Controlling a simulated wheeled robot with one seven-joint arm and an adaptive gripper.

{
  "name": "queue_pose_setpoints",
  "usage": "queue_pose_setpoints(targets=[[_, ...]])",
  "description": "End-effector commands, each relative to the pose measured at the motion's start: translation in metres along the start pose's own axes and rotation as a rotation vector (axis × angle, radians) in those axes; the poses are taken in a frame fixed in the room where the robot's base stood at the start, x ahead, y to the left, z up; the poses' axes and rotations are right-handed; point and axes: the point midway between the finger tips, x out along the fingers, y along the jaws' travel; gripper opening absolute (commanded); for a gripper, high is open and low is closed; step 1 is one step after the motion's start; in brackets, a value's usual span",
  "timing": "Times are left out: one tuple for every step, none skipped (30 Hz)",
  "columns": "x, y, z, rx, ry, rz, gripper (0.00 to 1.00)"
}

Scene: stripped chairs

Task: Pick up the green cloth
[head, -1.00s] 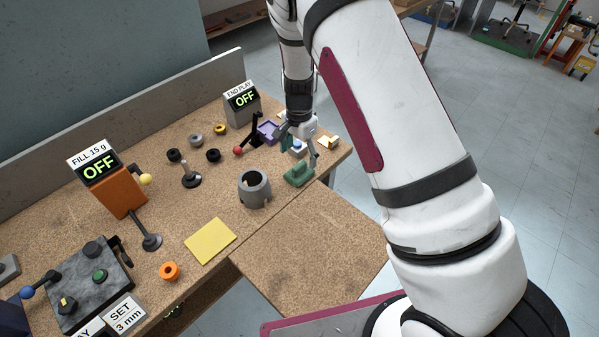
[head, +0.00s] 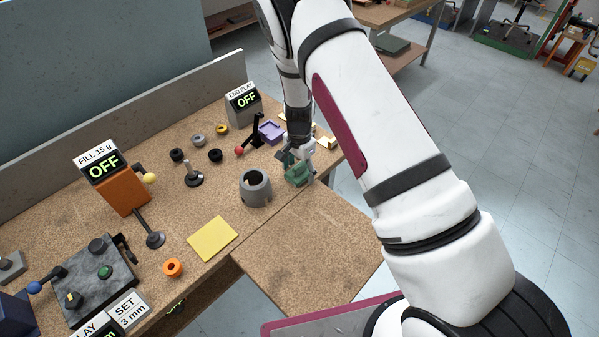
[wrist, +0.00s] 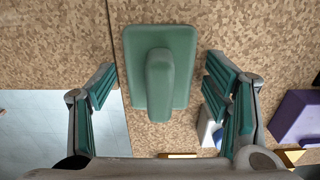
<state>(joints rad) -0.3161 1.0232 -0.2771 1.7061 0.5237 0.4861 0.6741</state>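The green cloth (wrist: 183,55) lies on the bench top, a flat green square with a raised rounded ridge along its middle. In the head view the green cloth (head: 297,177) is near the bench's front edge, partly hidden by my gripper (head: 296,158). In the wrist view my gripper (wrist: 160,92) is open, with its green-padded fingers spread wide. The ridge of the cloth reaches into the space between the fingers, nearer the right one. I see no contact.
A blue and white object (wrist: 212,122) stands close by my right finger. A purple tray (head: 271,131) is behind my gripper. A grey hollow cylinder (head: 255,188) stands left of the cloth. The yellow sheet (head: 213,239) lies farther left. The lower board (head: 310,250) in front is bare.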

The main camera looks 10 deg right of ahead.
Motion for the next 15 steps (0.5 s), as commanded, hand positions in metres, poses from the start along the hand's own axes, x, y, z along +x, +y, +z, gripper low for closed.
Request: queue_pose_setpoints(targets=[[-0.0001, 0.0001, 0.0001, 0.0, 0.0, 0.0, 0.52], [-0.0001, 0.0001, 0.0001, 0.0, 0.0, 0.0, 0.46], [-0.0001, 0.0001, 0.0001, 0.0, 0.0, 0.0, 0.36], [-0.0001, 0.0001, 0.0002, 0.0, 0.0, 0.0, 0.3], [-0.0001, 0.0001, 0.0002, 0.0, 0.0, 0.0, 0.24], [-0.0001, 0.0001, 0.0002, 0.0, 0.0, 0.0, 0.24], [0.0, 0.0002, 0.0002, 0.0, 0.0, 0.0, 0.24], [-0.0001, 0.0001, 0.0002, 0.0, 0.0, 0.0, 0.24], [-0.0001, 0.0001, 0.0002, 0.0, 0.0, 0.0, 0.24], [-0.0001, 0.0001, 0.0002, 0.0, 0.0, 0.0, 0.24], [0.0, 0.0001, 0.0002, 0.0, 0.0, 0.0, 0.24], [0.0, 0.0001, 0.0003, 0.0, 0.0, 0.001, 0.24], [-0.0001, 0.0001, 0.0003, 0.0, 0.0, 0.001, 0.24], [-0.0003, 0.0001, 0.0003, 0.0, 0.0, 0.0, 0.24], [-0.0009, 0.0, 0.0002, 0.0, 0.0, 0.0, 0.24]])
